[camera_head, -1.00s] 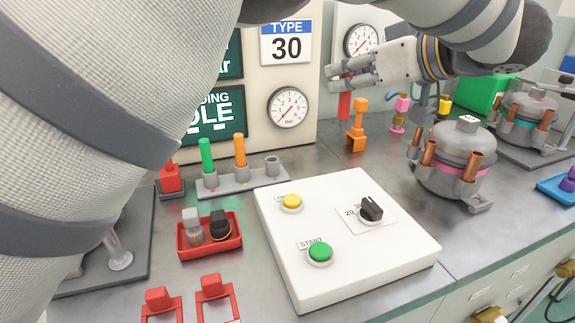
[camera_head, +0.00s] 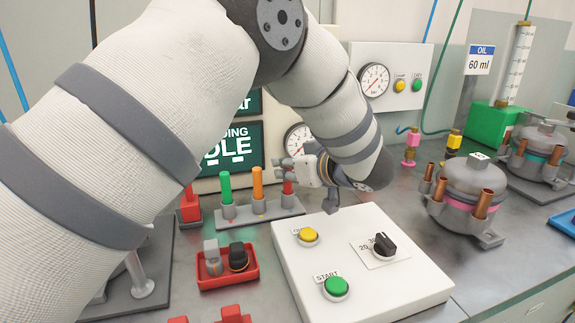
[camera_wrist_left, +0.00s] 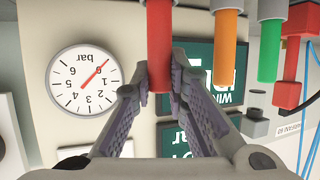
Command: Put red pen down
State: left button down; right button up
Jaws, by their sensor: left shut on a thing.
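The red pen (camera_head: 288,187) stands upright at the right-hand socket of the grey pen holder (camera_head: 245,215). My left gripper (camera_head: 286,170) is shut on its upper part. In the left wrist view the red pen (camera_wrist_left: 160,40) is between the fingers (camera_wrist_left: 158,88) and runs out at the top edge. I cannot tell how deep its lower end sits in the socket. The green pen (camera_head: 225,187) and orange pen (camera_head: 257,183) stand in the other two sockets; both also show in the left wrist view. My right gripper is not in view.
The white control box (camera_head: 350,270) stands close in front of the holder. A red tray (camera_head: 228,279) with two small parts is at front left. A panel with a gauge (camera_head: 297,138) rises behind. A grey compressor (camera_head: 468,195) stands at the right.

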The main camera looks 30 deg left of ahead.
pick_arm(q)
jog(key=c, duration=1.6)
grip_release()
jog(key=shift+f, duration=0.15)
jog(key=v, duration=1.2)
jog(key=shift+w+d+f, duration=0.2)
jog(key=shift+w+d, duration=0.05)
jog(key=shift+d, duration=0.15)
